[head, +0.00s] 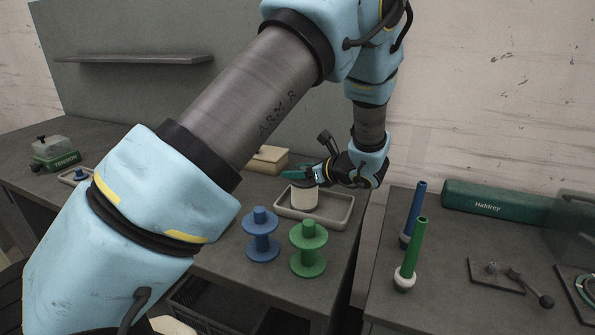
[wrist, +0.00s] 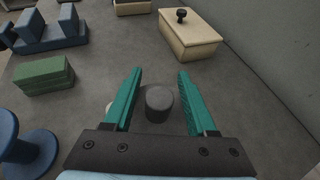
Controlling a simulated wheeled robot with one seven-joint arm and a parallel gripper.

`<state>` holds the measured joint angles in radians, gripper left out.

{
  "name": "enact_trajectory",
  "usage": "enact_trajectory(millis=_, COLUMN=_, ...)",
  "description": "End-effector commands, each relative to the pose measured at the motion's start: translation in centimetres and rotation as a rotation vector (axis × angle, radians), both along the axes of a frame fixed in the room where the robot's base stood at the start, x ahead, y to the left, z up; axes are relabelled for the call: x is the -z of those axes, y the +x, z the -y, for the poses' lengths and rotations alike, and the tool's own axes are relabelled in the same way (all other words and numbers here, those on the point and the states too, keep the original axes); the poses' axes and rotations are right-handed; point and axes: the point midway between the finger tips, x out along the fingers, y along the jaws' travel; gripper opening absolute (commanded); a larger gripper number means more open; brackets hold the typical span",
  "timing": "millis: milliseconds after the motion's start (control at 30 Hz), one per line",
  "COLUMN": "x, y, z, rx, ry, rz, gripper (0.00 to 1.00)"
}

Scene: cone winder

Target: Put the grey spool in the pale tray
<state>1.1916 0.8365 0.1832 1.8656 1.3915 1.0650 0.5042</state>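The pale tray (head: 335,220) stands at the right end of the long bench in the head view. In the wrist view, a dark grey round knob (wrist: 159,101) lies between the teal fingers of my gripper (wrist: 159,72). The fingers are apart, with a gap on both sides of the knob. My gripper hides part of the spool's top, and I cannot tell its exact height.
A blue spool (head: 262,240) and a green spool (head: 308,252) stand in front of the tray. A cream lidded box (head: 268,159) is behind it. The wrist view shows a green block (wrist: 43,76) and a blue rack (wrist: 50,36). A second bench holds upright rods (head: 411,250).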

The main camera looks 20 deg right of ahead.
Motion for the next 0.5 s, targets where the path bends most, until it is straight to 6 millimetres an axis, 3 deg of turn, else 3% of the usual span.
enact_trajectory(millis=333, x=-0.5, y=-0.1, z=0.1, rx=0.001, ry=0.0, rz=0.0, gripper=0.59)
enact_trajectory(millis=500, x=-1.1, y=-2.3, z=1.2, rx=0.004, ry=-0.004, rz=0.001, gripper=0.59)
